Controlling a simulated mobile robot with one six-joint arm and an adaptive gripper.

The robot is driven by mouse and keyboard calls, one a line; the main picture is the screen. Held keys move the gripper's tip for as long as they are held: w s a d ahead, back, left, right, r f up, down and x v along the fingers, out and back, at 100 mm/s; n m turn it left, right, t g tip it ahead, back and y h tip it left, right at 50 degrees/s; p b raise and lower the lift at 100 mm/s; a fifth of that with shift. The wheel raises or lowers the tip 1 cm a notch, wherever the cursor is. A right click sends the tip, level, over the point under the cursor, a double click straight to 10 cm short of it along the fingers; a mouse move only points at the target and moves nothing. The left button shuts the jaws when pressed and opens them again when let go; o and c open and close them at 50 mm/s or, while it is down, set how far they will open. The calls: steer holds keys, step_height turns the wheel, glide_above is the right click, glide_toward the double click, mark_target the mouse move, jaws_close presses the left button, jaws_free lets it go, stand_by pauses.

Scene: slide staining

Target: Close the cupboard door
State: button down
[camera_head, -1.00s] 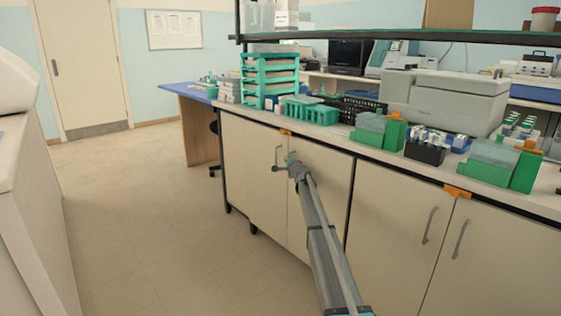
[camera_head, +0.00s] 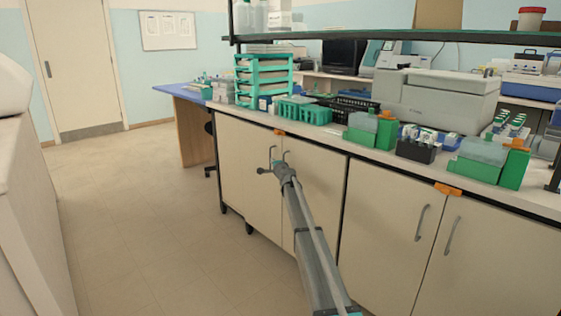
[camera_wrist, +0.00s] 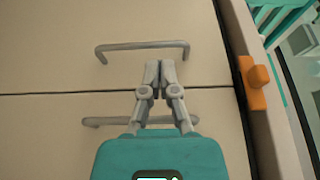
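The near-left cupboard has two beige doors, a left door (camera_head: 245,180) and a right door (camera_head: 318,190), each with a grey bar handle. Both look flush in the head view. In the wrist view, a dark seam divides the upper door panel (camera_wrist: 60,40) from the lower one (camera_wrist: 40,140). The upper handle (camera_wrist: 142,48) is clear; the lower handle (camera_wrist: 105,122) is partly hidden behind my gripper. My gripper (camera_wrist: 160,66) has its fingers together, with nothing seen between them. Contact with the door cannot be told.
An orange clip (camera_wrist: 256,82) sits on the counter edge by the seam. A second closed cupboard (camera_head: 390,220) stands to the right. The counter above holds green racks (camera_head: 304,110) and a grey machine (camera_head: 436,100). The floor (camera_head: 150,220) to the left is clear.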

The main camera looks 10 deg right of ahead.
steer(key=s+a, duration=0.5)
steer(key=a, duration=0.3)
steer(key=shift+s+f, duration=0.1)
